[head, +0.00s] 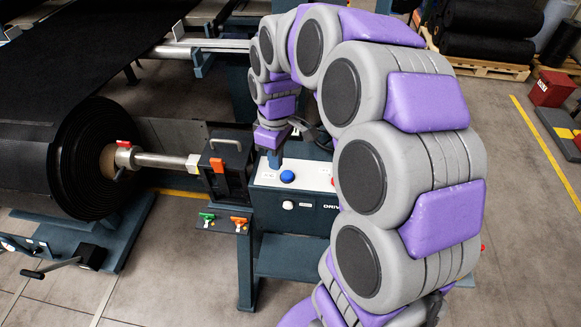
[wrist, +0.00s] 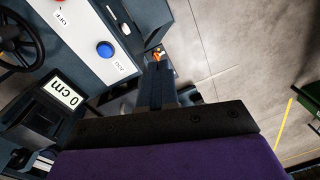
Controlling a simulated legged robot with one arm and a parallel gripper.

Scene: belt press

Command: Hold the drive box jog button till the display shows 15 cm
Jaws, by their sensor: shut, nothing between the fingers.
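The drive box (head: 262,196) has a white top panel and "DRIV" lettering on its front. The blue button (head: 287,176) sits on that panel. In the wrist view the blue button (wrist: 105,49) is round, with a "JOG"-like label beside it. The display (wrist: 64,93) appears upside down and reads 0 cm; in the head view I cannot make it out. My gripper (head: 274,160) is shut and empty, pointing down behind and left of the blue button, apart from it. In the wrist view my gripper (wrist: 156,85) is to the lower right of the button.
A red button (wrist: 62,20) labelled OFF and a black handwheel (wrist: 18,42) are nearby. Left of the box are a black clamp block (head: 227,165) and green and orange levers (head: 238,221). A large black belt roll (head: 60,155) stands far left. Floor in front is open.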

